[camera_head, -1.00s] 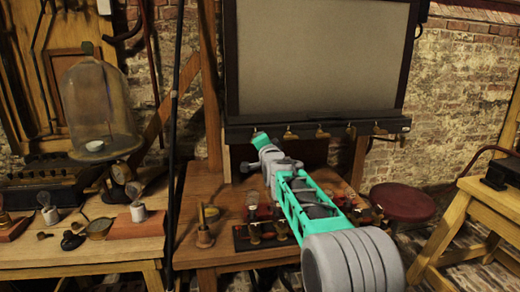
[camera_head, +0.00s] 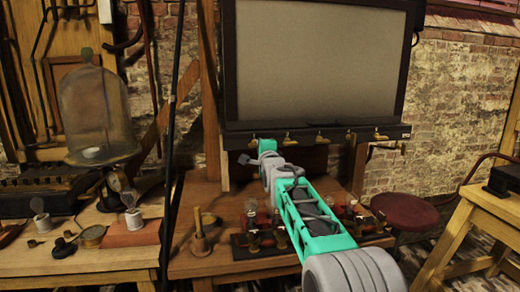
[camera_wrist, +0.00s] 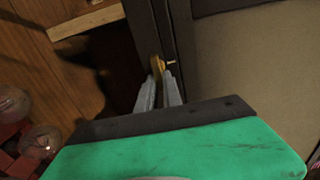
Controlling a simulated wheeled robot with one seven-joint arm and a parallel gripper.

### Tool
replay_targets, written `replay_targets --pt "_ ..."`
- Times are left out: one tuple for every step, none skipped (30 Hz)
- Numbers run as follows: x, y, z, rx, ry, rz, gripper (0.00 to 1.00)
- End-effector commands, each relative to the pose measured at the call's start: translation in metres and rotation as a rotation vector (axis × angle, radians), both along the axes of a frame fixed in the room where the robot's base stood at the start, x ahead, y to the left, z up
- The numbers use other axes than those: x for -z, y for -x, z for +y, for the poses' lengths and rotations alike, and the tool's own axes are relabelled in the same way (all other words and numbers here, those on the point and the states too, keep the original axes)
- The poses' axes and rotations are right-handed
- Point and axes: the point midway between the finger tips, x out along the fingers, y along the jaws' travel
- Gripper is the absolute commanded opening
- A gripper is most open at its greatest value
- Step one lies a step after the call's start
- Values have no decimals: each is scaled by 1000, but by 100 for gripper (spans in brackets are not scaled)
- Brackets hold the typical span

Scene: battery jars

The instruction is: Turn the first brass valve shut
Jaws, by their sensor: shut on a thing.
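A row of brass valves runs along the dark rail under the large grey panel. The leftmost, first valve (camera_head: 252,143) shows partly beside my green and grey hand in the head view. In the wrist view, the same brass valve (camera_wrist: 156,66) sits at the edge of the dark frame, at the tips of my fingers. My gripper (camera_wrist: 160,80) is shut on it. The fingers are close together, and the fingertips are hidden in the head view. The handle's exact angle is hard to tell.
More brass valves (camera_head: 319,137) continue along the rail to the right. Below, the wooden table (camera_head: 215,262) holds glass jars and brass fittings beside my arm. A glass bell jar (camera_head: 97,110) stands at left. A red stool (camera_head: 405,212) is at right.

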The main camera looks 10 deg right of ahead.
Motion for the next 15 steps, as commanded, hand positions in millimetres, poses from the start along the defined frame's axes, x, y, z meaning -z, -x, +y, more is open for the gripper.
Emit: replay_targets --pt "-2 0 0 1 -2 -3 0" --pt "-2 0 0 1 -3 -3 0" --pt "-2 0 0 1 -3 -3 0" --pt "-2 0 0 1 -3 -3 0" --pt "-2 0 0 1 -2 -3 0" --pt "-2 0 0 1 -2 -3 0" --pt "-2 0 0 1 -2 -3 0" --pt "-2 0 0 1 -2 -3 0" --pt "-2 0 0 1 -2 -3 0" --pt "-2 0 0 1 -2 -3 12" --pt "-2 0 0 1 -2 -3 14" --pt "-2 0 0 1 -2 -3 17" --pt "-2 0 0 0 -2 -3 20" --pt "-2 0 0 0 -1 -3 22" --pt "-1 0 0 0 -1 -2 26"
